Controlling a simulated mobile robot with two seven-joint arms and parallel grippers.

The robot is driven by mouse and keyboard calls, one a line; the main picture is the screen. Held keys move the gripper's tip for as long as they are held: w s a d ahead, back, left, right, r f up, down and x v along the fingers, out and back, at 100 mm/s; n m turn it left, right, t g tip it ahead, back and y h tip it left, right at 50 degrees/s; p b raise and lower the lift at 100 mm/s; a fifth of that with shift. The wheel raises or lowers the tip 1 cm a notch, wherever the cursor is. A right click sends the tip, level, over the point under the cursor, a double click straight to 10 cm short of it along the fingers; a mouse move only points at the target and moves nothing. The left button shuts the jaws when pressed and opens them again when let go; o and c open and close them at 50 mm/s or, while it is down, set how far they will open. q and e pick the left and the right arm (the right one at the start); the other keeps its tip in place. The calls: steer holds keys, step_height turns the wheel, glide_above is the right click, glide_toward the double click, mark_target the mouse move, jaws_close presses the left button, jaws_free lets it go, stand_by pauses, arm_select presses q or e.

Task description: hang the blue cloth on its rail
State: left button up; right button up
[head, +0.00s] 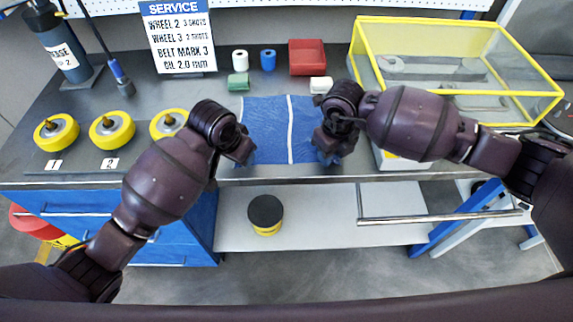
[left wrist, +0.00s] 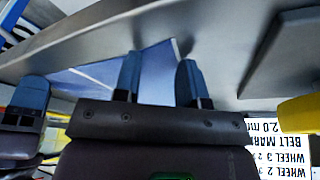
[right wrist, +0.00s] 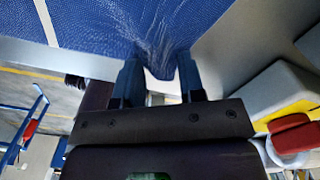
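The blue cloth (head: 268,115) with a white stripe lies flat on the grey workbench, its front edge near the bench's front edge. My left gripper (head: 243,153) is at its front left corner; in the left wrist view the fingers (left wrist: 158,75) are apart, with the cloth (left wrist: 95,76) beyond and between them. My right gripper (head: 328,152) is at its front right corner; in the right wrist view the fingers (right wrist: 158,80) are apart, with a wrinkled cloth corner (right wrist: 160,55) between them. The metal rail (head: 440,218) is at the right, below the bench top.
A yellow-framed clear case (head: 455,70) stands at the back right. Yellow wheels (head: 112,130) stand at the left. A red bin (head: 306,57) and small rolls (head: 268,60) sit behind the cloth. A black and yellow round object (head: 265,214) is on the lower shelf (head: 310,222).

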arm_select(q)
jaws_close()
arm_select(e)
steer(key=shift+f, duration=0.1)
jaws_close()
arm_select(q)
steer(key=shift+f, duration=0.1)
steer(key=shift+r, duration=0.2)
